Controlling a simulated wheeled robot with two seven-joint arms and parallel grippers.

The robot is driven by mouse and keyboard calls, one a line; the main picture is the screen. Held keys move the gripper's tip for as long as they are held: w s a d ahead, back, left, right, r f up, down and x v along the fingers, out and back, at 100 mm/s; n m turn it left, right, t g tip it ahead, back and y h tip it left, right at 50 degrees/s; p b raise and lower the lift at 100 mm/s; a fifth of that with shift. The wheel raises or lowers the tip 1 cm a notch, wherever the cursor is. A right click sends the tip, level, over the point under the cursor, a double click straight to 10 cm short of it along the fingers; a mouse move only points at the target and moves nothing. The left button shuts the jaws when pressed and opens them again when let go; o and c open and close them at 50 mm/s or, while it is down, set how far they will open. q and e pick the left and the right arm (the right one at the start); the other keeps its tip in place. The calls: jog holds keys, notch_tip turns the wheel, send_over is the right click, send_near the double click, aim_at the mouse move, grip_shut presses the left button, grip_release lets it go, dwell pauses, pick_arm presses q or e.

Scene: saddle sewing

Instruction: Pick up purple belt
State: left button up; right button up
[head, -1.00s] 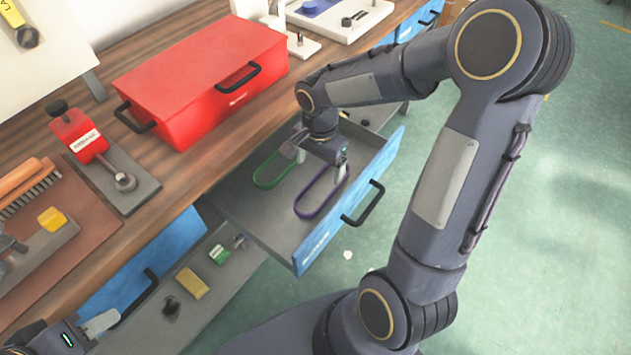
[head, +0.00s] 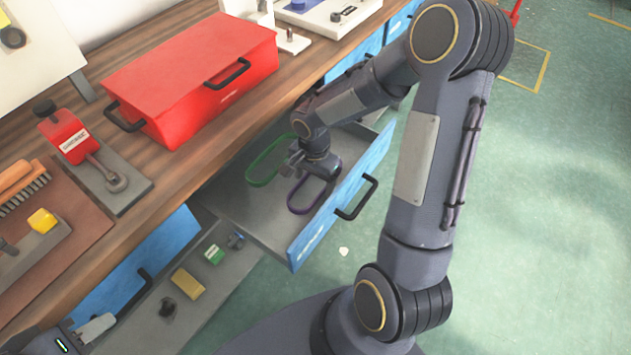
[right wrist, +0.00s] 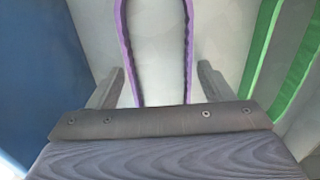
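The purple belt (head: 291,206) is a long loop lying on the floor of the open upper drawer (head: 262,222). My right gripper (head: 297,168) is low in the drawer over the belt and partly hides it. In the right wrist view my right gripper (right wrist: 162,69) is open, with one finger on each side of the purple belt (right wrist: 188,50). The fingers look apart from it, and the belt's near end is hidden behind the gripper body. My left gripper (head: 95,328) is at the bottom left corner, mostly cut off; its opening is unclear.
A green belt (head: 252,180) lies beside the purple one, and shows right of my gripper (right wrist: 265,50). The blue drawer front (head: 345,200) stands close by. A red toolbox (head: 195,80) sits on the bench. Another open drawer holds a yellow block (head: 187,284) and small items.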

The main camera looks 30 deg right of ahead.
jog(key=c, duration=0.8)
jog(key=shift+o, duration=0.2)
jog(key=shift+r, duration=0.1)
notch_tip(320, 180, up, 10)
jog(key=p, duration=0.1)
